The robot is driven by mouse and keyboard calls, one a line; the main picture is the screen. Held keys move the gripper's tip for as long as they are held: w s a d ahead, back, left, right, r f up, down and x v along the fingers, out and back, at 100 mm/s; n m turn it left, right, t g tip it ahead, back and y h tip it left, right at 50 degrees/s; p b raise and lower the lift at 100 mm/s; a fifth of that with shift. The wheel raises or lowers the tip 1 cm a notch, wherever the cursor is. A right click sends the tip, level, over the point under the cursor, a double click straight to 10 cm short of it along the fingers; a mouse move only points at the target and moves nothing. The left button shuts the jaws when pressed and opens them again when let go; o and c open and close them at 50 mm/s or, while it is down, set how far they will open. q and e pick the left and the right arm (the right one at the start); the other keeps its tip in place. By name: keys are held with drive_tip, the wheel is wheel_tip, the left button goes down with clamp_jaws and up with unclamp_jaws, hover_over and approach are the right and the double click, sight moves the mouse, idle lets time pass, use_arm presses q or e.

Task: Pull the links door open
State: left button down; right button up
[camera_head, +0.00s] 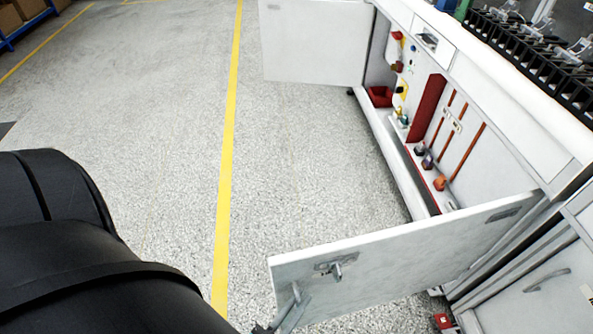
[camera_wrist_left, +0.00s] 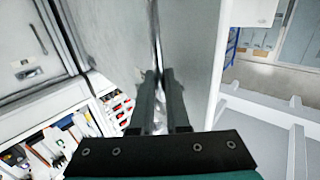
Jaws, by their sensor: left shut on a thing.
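The links door (camera_head: 400,255) is the near white cabinet door in the head view. It stands wide open, out from the cabinet, with a small latch (camera_head: 336,268) on its face. A grey bar handle (camera_head: 297,293) is near its free end. My left gripper (camera_wrist_left: 160,78) shows in the left wrist view with both fingers close around a thin metal bar, which looks like this handle. The door panel (camera_wrist_left: 190,45) fills the middle of that view. In the head view the gripper is mostly hidden at the bottom edge. My right gripper is not in view.
The open cabinet (camera_head: 430,130) shows coloured links and a red box (camera_head: 380,96) inside. Another door (camera_head: 315,42) stands open at the far end. A closed door with a handle (camera_head: 547,280) is at the right. The floor (camera_head: 160,130) left of the cabinet is clear.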

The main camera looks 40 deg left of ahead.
use_arm(q)
drive_tip(key=shift+d, duration=0.1)
drive_tip(key=c, duration=1.2)
unclamp_jaws()
drive_tip(key=s, duration=1.5)
drive_tip(key=shift+s+d+b, duration=0.1)
drive_tip(key=shift+d+b, duration=0.2)
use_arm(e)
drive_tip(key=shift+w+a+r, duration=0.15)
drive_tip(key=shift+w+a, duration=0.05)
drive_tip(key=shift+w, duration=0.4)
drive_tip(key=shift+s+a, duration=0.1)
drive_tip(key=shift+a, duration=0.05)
